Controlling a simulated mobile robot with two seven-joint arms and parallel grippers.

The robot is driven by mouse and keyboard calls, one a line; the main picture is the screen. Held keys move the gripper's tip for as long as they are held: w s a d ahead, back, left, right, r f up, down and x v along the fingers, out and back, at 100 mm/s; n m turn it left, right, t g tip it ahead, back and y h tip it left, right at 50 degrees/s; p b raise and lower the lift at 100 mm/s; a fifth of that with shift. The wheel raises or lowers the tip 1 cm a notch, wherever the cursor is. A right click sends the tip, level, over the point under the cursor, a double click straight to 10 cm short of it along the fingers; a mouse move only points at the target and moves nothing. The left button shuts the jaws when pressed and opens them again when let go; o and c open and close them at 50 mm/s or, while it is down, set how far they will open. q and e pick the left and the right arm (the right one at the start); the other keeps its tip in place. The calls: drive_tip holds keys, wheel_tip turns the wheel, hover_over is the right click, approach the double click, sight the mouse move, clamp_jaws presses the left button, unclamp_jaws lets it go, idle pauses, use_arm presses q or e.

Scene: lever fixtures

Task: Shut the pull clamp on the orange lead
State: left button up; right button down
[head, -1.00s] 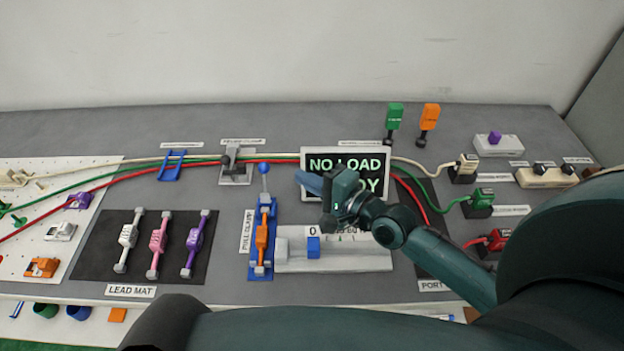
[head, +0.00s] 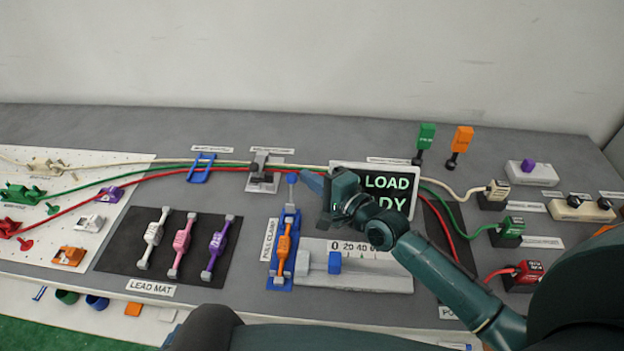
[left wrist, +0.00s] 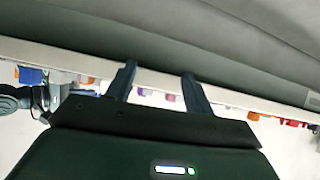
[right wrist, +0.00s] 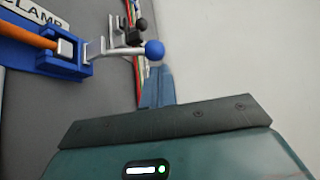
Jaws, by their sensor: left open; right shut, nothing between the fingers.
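The blue pull clamp (head: 281,274) stands on the table with the orange lead (head: 285,240) lying along it. Its lever ends in a blue ball knob (head: 292,178) at the far end. In the right wrist view the knob (right wrist: 154,50) sits at the end of a metal lever arm (right wrist: 120,49). My right gripper (head: 306,178) is shut and empty, its blue fingertips just right of the knob. In the right wrist view the fingertips (right wrist: 157,72) are right at the knob; I cannot tell if they touch. My left gripper (left wrist: 158,76) is open and empty, away from the clamp.
A grey gauge block with a blue slider (head: 335,263) stands right of the clamp. The display (head: 390,187) is partly behind my right gripper. The lead mat (head: 120,255) with three leads lies left. Red, green and white cables (head: 225,170) run behind the clamp.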

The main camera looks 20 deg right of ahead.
use_arm(q)
drive_tip(key=shift+d+f, duration=0.1)
drive_tip(key=shift+d, duration=0.2)
use_arm(e)
drive_tip(key=shift+s, duration=0.2)
